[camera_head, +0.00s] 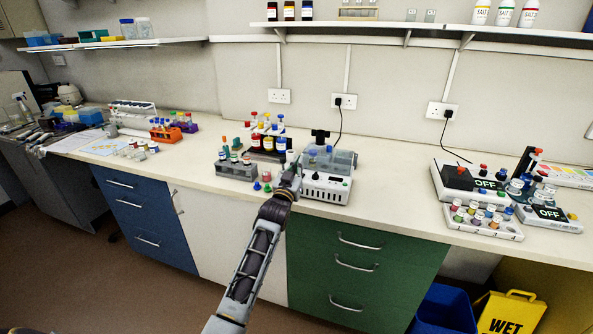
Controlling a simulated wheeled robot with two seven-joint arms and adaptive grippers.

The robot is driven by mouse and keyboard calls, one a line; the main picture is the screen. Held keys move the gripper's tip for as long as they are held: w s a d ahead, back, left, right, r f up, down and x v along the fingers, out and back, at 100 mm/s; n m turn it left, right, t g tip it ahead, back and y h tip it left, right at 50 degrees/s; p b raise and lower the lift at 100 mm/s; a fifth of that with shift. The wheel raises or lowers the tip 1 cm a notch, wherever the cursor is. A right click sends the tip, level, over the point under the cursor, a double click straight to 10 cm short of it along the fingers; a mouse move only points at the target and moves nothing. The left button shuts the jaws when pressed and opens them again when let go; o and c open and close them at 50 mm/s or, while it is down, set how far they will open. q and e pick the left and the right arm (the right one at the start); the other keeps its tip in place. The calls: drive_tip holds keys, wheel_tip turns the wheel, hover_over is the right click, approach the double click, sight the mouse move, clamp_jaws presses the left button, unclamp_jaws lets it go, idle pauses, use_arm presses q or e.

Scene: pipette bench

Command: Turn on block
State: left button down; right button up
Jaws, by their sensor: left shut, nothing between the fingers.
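A white device with a dark block on top (458,178) stands at the right of the bench, and its display reads OFF. A white box with a clear tank on top (325,188) stands at mid-bench, with a dark display and knobs on its front. I cannot tell for certain which one is the block. My left gripper (290,178) is shut and empty at the left front corner of the tank box, covering part of it. Whether it touches the box cannot be told. My right gripper is not in view.
A grey rack of vials (236,171) and coloured bottles (268,142) stand left of the tank box. A rack of vials (483,222) and a meter reading OFF (549,215) stand at the right. The bench between the tank box and the right-hand devices is clear.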

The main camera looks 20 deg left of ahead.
use_arm(q)
drive_tip(key=shift+w, duration=0.45)
drive_tip(key=shift+s+f, duration=0.1)
drive_tip(key=shift+f, duration=0.5)
drive_tip(key=f, duration=0.1)
drive_tip(key=s+f, duration=0.1)
drive_tip(key=f, duration=0.1)
drive_tip(key=shift+f, duration=0.3)
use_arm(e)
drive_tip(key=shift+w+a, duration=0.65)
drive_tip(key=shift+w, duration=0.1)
use_arm(q)
drive_tip(key=shift+v, duration=0.75)
drive_tip(key=v, duration=1)
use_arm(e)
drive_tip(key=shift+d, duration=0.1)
